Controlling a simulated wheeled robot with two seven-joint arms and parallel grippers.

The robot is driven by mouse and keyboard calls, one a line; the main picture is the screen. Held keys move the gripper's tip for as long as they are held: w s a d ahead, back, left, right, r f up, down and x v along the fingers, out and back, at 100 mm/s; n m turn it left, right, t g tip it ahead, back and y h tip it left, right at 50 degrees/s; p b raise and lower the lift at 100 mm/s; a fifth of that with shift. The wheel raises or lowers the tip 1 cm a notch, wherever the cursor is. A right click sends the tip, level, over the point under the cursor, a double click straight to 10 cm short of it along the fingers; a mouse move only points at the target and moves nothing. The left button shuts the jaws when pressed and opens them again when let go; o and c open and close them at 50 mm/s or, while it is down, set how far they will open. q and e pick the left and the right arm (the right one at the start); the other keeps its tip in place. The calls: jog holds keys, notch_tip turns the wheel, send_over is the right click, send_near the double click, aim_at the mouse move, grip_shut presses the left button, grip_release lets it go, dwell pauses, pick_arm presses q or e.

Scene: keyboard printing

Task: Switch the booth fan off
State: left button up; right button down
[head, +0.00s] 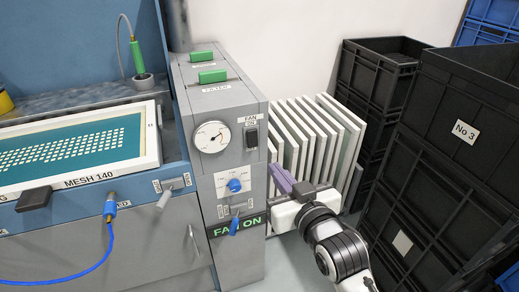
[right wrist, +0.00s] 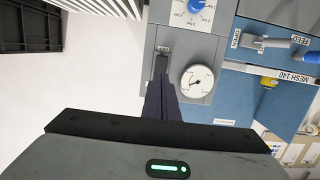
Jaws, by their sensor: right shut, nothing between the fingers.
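The grey control box (head: 190,103) stands in the middle of the head view. The dark fan switch (head: 251,137) is on its front under a FAN ON label (head: 250,120), right of the round gauge (head: 211,137). A green FAN ON sign (head: 250,222) shows lower down. My right gripper (head: 275,170) is shut and empty, its purple fingers below and right of the switch. In the right wrist view the fingertips (right wrist: 160,80) line up with the switch (right wrist: 162,62); contact cannot be told. My left gripper is not in view.
A blue knob (head: 235,185) and a blue-handled lever (head: 235,226) are below the gauge. White-framed screens (head: 315,135) stand behind my right gripper. Black crates (head: 440,150) are stacked at the right. A screen frame marked MESH 140 (head: 148,145) lies at the left.

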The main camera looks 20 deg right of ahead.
aim_at(255, 144)
jog(key=w, duration=0.4)
jog(key=w+f, duration=0.1)
jog(key=w, duration=0.3)
jog(key=w+f, duration=0.1)
jog(key=w, duration=0.2)
jog(key=shift+w+a, duration=0.2)
jog(key=shift+w, duration=0.2)
jog(key=shift+f, duration=0.1)
